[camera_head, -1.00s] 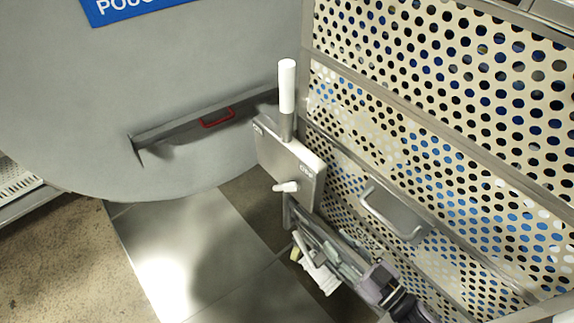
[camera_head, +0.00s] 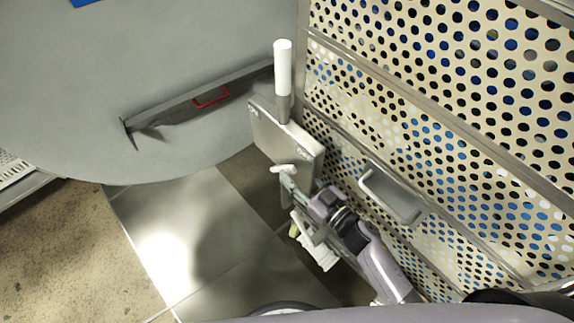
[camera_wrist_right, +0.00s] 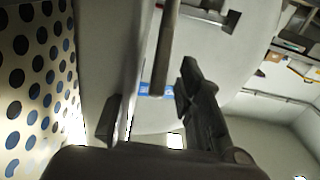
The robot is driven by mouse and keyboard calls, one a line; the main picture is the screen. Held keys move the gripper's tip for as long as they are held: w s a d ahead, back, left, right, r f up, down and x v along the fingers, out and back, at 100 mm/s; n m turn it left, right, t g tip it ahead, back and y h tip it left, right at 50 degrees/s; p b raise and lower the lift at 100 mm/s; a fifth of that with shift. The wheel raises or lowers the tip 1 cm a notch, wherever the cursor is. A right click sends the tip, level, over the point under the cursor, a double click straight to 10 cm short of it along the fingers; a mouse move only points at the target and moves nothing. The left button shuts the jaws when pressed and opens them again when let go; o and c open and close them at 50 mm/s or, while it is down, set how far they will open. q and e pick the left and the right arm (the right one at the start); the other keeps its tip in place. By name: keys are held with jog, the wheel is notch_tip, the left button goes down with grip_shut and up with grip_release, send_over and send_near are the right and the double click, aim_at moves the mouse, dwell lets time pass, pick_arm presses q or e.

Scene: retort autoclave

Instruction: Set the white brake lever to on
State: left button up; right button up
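A grey bracket plate (camera_head: 272,135) is fixed at the cart's corner, with small lettering at its two ends; the right end reads OFF. My left gripper is out of view.
The perforated cart side (camera_head: 450,120) rises close to the right of my arm, with a grey loop handle (camera_head: 392,195). The floor (camera_head: 180,230) below is open.

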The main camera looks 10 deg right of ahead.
aim_at(287, 165)
jog(key=shift+x, duration=1.7)
grip_shut()
